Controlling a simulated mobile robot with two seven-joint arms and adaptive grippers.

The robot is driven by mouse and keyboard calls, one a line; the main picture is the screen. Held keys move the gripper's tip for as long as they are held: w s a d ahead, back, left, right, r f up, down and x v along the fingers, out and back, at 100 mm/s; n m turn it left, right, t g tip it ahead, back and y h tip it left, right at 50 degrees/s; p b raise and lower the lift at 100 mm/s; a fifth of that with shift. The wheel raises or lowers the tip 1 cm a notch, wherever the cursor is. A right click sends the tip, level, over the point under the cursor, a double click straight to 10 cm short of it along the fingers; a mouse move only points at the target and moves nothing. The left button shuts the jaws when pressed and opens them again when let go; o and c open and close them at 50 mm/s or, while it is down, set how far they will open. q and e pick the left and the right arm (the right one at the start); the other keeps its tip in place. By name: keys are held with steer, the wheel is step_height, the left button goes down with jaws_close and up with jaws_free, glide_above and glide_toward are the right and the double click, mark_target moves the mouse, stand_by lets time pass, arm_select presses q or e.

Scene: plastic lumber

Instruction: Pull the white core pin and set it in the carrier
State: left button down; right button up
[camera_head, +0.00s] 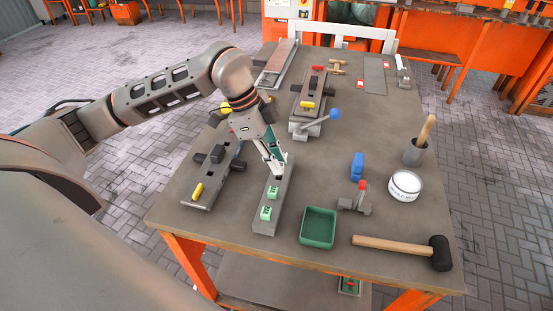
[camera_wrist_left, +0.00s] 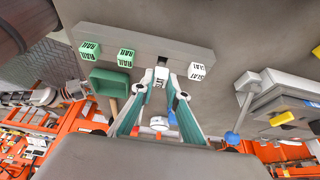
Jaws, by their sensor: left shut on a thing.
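A long grey carrier bar (camera_head: 268,226) lies near the front of the table. Two green blocks marked RAIL (camera_head: 265,213) sit on it, and they show in the wrist view (camera_wrist_left: 125,58). A white block marked SLAT (camera_wrist_left: 197,71) sits farther along the bar in the wrist view. My left gripper (camera_head: 277,170) points down at the bar's far part. It is shut on a small white piece with dark lettering (camera_wrist_left: 161,76), between the green blocks and the white block. Whether this piece is seated in the bar or just above it, I cannot tell. My right gripper is not in view.
A green tray (camera_head: 319,246) and a mallet (camera_head: 395,247) are right of the bar. A red-handled clamp (camera_head: 355,203), a blue block (camera_head: 357,165) and a white can (camera_head: 405,187) stand farther right. A blue-knobbed fixture (camera_head: 310,130) stands behind; another fixture (camera_head: 208,176) lies left.

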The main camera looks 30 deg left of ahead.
arm_select(q)
steer(key=shift+f+b, duration=0.4)
steer(key=shift+f, duration=0.35)
steer(key=shift+f+b, duration=0.35)
steer(key=shift+f, duration=0.35)
stand_by(0.6)
steer(key=c, duration=1.9)
jaws_free()
steer(key=shift+o, duration=0.4)
steer(key=o, duration=0.3)
steer(key=shift+r, duration=0.1)
